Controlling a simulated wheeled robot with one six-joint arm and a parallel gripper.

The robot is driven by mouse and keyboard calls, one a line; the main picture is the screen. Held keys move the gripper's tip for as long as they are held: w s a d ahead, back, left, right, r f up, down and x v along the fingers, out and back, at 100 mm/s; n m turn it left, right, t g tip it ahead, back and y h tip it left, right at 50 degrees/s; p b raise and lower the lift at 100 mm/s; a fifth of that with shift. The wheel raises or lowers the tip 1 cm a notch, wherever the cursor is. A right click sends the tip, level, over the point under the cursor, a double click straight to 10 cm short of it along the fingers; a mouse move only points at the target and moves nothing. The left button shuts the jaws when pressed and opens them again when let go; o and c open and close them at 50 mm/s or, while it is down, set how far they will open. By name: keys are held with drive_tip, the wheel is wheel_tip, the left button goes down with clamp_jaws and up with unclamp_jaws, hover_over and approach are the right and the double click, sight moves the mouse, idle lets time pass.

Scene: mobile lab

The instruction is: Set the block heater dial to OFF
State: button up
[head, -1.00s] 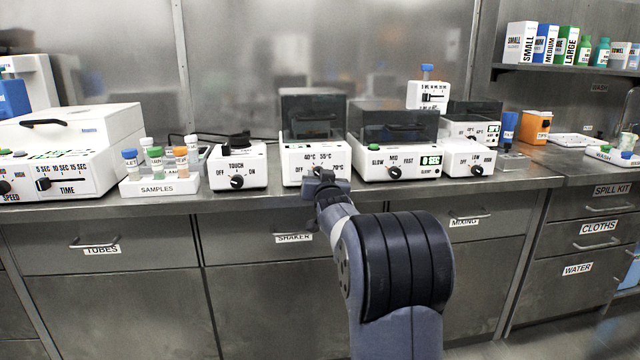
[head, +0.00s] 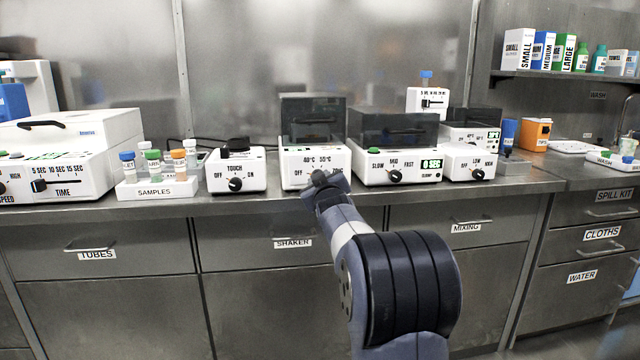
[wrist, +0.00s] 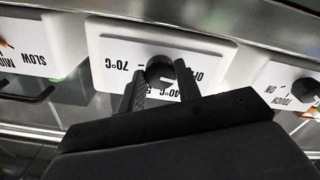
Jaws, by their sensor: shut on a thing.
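The block heater (head: 297,180) is a white box with a dark clear lid, on the bench in the middle of the head view. Its front has OFF, 40°C, 55°C and 70°C marks. The wrist view shows the front panel (wrist: 112,45) upside down, with 70°C left of the dial and OFF to the right. The round black dial (wrist: 160,69) sits between the two fingers of my gripper (wrist: 158,76), which is shut on it. In the head view my gripper (head: 319,179) covers the dial. I cannot tell which mark the dial points to.
A white box with a TOUCH dial (head: 250,172) stands left of the heater. A box with a SLOW–FAST dial (head: 375,178) stands close on its right. The samples rack (head: 185,190) is farther left. The bench's front edge runs below my wrist.

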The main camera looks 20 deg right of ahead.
idle(0.4)
drive_tip(key=o, duration=1)
drive_tip(key=shift+s, duration=0.1)
drive_tip(key=p+v, duration=0.1)
drive_tip(key=v, duration=0.9)
drive_tip(key=shift+s, duration=0.3)
drive_tip(key=shift+w, duration=0.15)
drive_tip(key=shift+b+x, duration=0.45)
drive_tip(key=shift+x, duration=4.85)
drive_tip(key=shift+a, duration=0.1)
